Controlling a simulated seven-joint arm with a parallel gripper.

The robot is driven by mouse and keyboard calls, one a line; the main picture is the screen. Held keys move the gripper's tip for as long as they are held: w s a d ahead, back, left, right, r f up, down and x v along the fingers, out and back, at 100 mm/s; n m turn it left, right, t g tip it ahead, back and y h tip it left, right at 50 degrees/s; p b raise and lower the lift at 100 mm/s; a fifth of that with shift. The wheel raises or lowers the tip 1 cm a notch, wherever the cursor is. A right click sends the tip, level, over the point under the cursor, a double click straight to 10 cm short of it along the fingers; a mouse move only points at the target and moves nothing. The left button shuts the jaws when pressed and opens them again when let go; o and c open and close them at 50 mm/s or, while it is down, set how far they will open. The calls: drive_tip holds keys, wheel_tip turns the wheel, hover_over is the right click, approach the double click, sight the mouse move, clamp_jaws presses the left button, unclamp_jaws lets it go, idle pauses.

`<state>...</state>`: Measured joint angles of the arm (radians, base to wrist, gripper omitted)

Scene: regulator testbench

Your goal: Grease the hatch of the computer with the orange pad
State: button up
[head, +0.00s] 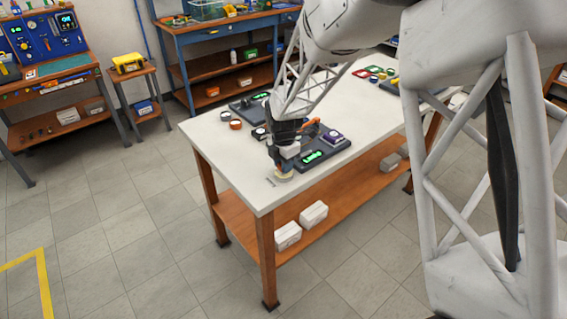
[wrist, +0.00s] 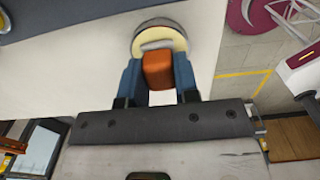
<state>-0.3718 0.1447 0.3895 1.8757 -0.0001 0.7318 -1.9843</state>
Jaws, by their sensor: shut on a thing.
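My gripper (head: 281,163) points down over the near left corner of the white table. In the wrist view my gripper (wrist: 158,78) has its blue fingers shut on the orange pad (wrist: 158,70). A round cream dish with a metallic rim (wrist: 160,32) lies just beyond the pad's end; it also shows under my gripper in the head view (head: 284,176). I cannot tell whether the pad touches it. A dark board with a lit green display (head: 318,157), perhaps the computer, lies to the right of my gripper. Its hatch is not clearly visible.
A second dark board with a green display (head: 247,104) lies farther back, partly hidden by my arm. Small round tins (head: 235,124) stand near the left edge. A purple item (head: 333,137) is on the near board. The table's front left corner (head: 255,205) is bare.

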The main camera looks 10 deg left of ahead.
drive_tip(key=shift+f, duration=0.4)
idle(1.7)
drive_tip(key=shift+r, duration=0.1)
drive_tip(key=shift+r, duration=3.5)
drive_tip(key=shift+w+d+r+m, duration=0.2)
drive_tip(key=shift+w+d+m, duration=0.25)
drive_tip(key=shift+w+m, duration=0.15)
drive_tip(key=w+d+r+m, duration=0.5)
drive_tip(key=w+d+m, duration=0.3)
drive_tip(key=d+m, duration=0.4)
drive_tip(key=w+d+r+m, duration=0.5)
drive_tip(key=w+d+m, duration=0.4)
drive_tip(key=d+m, duration=0.4)
drive_tip(key=shift+w+r+m, duration=0.15)
drive_tip(key=shift+w+m, duration=0.05)
drive_tip(key=shift+m, duration=0.2)
